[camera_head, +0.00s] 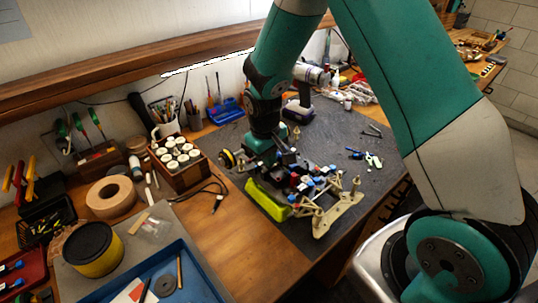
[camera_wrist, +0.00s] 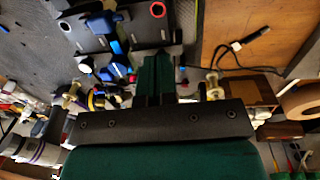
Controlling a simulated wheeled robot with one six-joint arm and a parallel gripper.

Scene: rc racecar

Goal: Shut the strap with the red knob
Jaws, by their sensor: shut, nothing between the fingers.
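The racecar chassis (camera_head: 305,200) stands on the dark mat, with a lime-green body part along its near left side. Small red and blue parts sit on it. In the wrist view, a small red knob (camera_wrist: 132,78) lies beside blue parts left of my gripper (camera_wrist: 155,68). My gripper is shut and empty, pointing down at the chassis's far end in the head view. I cannot tell whether the fingers touch anything. The strap itself is hard to make out.
A wooden box of white-capped jars (camera_head: 178,160) stands left of the mat. A power drill (camera_head: 303,90) stands behind the car. Small loose parts (camera_head: 365,156) lie on the mat to the right. A tape roll (camera_head: 112,198) and blue tray (camera_head: 185,275) are at front left.

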